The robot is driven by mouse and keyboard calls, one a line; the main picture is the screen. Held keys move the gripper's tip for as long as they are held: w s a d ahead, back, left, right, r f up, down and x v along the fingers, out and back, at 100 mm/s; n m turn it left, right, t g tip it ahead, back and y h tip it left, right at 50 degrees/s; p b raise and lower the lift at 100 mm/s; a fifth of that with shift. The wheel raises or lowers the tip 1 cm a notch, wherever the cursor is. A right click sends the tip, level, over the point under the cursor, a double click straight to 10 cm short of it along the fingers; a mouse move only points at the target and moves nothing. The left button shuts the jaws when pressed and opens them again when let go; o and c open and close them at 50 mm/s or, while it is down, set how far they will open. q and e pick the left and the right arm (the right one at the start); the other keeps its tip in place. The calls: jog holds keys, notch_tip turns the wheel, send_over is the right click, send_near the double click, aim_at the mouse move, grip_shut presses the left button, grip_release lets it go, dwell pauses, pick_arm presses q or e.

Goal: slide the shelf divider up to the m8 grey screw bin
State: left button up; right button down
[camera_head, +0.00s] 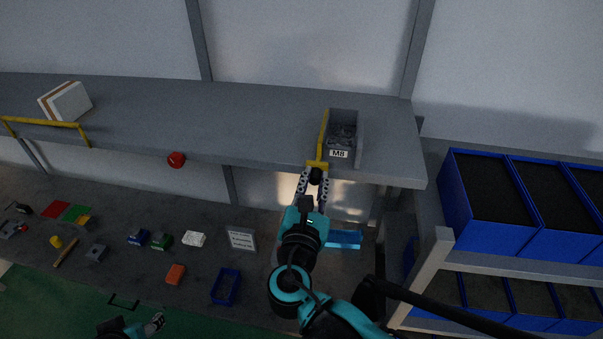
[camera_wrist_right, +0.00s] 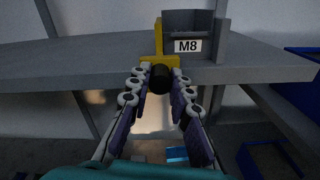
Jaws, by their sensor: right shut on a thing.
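The shelf divider (camera_head: 323,134) is a yellow upright strip on the grey shelf, with a yellow clip at the shelf's front edge and a black knob below it. It stands directly along the left side of the M8 grey screw bin (camera_head: 359,138); I cannot tell whether a thin gap is left. My right gripper (camera_head: 314,178) is shut on the divider's black knob, which shows between the fingers in the right wrist view (camera_wrist_right: 160,78). The bin's M8 label (camera_wrist_right: 188,46) faces front. Part of my left gripper (camera_head: 154,323) shows at the bottom left; its fingers are unclear.
A white box (camera_head: 66,102) and a yellow rail (camera_head: 45,123) are on the shelf's left end. The shelf between is clear. Below, the bench (camera_head: 130,270) holds several small parts and a blue tray (camera_head: 226,287). Blue bins (camera_head: 487,230) stand on a rack at right.

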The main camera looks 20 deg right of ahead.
jog(key=c, duration=1.4)
grip_release()
jog(key=shift+s+d, duration=0.1)
jog(key=shift+o, duration=0.2)
jog(key=shift+d, duration=0.1)
jog(key=shift+s+a, duration=0.2)
jog(key=shift+a, duration=0.15)
jog(key=v, duration=1.1)
jog(key=shift+s, duration=0.25)
